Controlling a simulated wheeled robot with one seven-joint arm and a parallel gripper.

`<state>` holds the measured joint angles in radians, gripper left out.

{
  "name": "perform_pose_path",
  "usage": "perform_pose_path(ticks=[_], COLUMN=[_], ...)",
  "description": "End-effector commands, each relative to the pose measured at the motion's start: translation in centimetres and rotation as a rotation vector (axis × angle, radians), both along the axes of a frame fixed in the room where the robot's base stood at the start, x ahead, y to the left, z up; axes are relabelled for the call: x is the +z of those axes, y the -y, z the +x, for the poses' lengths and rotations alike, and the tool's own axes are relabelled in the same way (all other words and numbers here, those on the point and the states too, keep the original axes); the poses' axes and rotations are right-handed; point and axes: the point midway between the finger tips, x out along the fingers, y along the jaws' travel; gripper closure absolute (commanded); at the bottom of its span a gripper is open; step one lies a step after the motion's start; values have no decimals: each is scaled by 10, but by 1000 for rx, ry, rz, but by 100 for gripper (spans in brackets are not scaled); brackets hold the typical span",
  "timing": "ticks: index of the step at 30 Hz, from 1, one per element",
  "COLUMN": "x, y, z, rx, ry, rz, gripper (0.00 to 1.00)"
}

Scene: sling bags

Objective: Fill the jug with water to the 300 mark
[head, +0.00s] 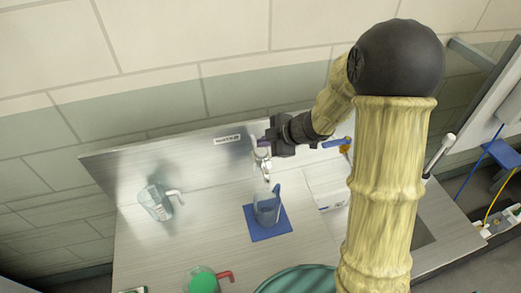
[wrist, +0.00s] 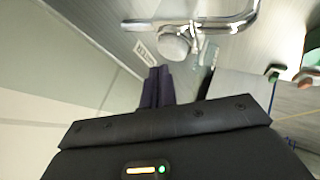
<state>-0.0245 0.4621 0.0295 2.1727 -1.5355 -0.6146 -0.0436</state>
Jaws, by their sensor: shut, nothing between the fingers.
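A clear jug (head: 266,209) with a blue handle stands upright on a blue mat (head: 269,235) on the steel counter, below the tap (head: 267,170). The lower part of the jug looks bluish; I cannot read its marks or the water level. My gripper (head: 264,148) is at the top of the tap, its fingers closed and empty. In the wrist view the closed dark fingers (wrist: 156,88) are close to the tap's round knob (wrist: 174,46), with the chrome spout (wrist: 225,22) beyond. I cannot tell whether the fingers touch the knob, or whether water runs.
A green-topped vessel (head: 203,281) with a red handle is at the front. A blue-handled lever (head: 336,143) sits right of the tap, partly behind my arm. The counter between the jugs is clear.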

Motion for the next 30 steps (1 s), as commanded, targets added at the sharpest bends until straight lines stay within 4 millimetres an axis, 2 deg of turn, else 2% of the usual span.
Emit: perform_pose_path(ticks=[19,30], x=[0,-8], y=[0,-1], z=[0,0], rx=[0,2], ry=[0,0], rz=[0,0], gripper=[100,100])
